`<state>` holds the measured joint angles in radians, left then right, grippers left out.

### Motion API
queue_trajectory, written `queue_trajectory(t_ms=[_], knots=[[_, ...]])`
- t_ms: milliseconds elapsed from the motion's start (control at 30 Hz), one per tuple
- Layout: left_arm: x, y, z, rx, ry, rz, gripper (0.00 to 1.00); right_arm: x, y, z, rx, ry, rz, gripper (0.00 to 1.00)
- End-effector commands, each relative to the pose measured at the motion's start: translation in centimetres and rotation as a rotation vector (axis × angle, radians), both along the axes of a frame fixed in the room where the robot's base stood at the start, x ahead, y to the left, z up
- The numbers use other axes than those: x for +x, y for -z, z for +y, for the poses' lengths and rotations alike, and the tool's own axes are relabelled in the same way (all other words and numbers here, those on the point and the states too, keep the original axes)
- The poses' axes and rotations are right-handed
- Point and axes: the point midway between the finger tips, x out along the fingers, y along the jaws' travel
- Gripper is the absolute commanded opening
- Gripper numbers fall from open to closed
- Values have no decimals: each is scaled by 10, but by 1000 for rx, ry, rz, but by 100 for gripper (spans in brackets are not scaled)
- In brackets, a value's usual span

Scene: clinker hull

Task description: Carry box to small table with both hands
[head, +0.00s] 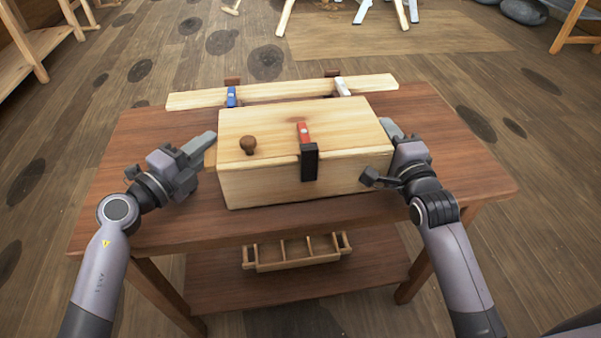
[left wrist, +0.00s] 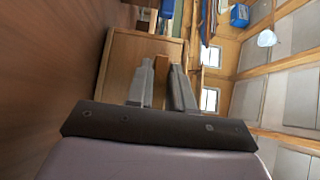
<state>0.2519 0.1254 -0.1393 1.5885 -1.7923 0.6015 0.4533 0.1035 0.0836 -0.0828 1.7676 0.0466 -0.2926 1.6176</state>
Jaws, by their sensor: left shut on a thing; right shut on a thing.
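The light wooden box (head: 270,184) sits on a reddish-brown table (head: 470,185), with its lid closed. My left gripper (head: 209,148) is at the box's left end, shut on a small wooden handle there. The handle (left wrist: 161,80) shows between the fingers in the left wrist view, beside the box's end wall (left wrist: 128,62). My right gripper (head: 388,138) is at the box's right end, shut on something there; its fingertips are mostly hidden.
Behind the box lies a plank (head: 286,92) with a blue clamp (head: 231,97) and a white clamp (head: 342,87). A divided wooden tray (head: 297,253) is on the table's lower shelf. Trestle legs stand on the floor at the back; floor lies clear on both sides.

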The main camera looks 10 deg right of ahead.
Motion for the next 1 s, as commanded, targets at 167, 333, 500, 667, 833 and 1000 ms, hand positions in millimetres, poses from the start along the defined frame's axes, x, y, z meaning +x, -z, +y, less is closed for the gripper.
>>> queue_trajectory(t_ms=[167,333,500,667,833,1000], knots=[[0,5,1,0,-2,0,41,0,4,-1,0,1,-1,41],[0,5,0,0,-1,0,47,0,4,0,0,1,0,47],[-1,5,1,1,-1,1,47,0,4,0,0,0,0,47],[-11,5,10,2,-2,1,47,0,4,0,0,0,0,47],[-36,6,30,3,-1,2,47,0,4,0,0,0,0,47],[-62,6,52,3,0,2,47,0,4,0,0,0,0,47]])
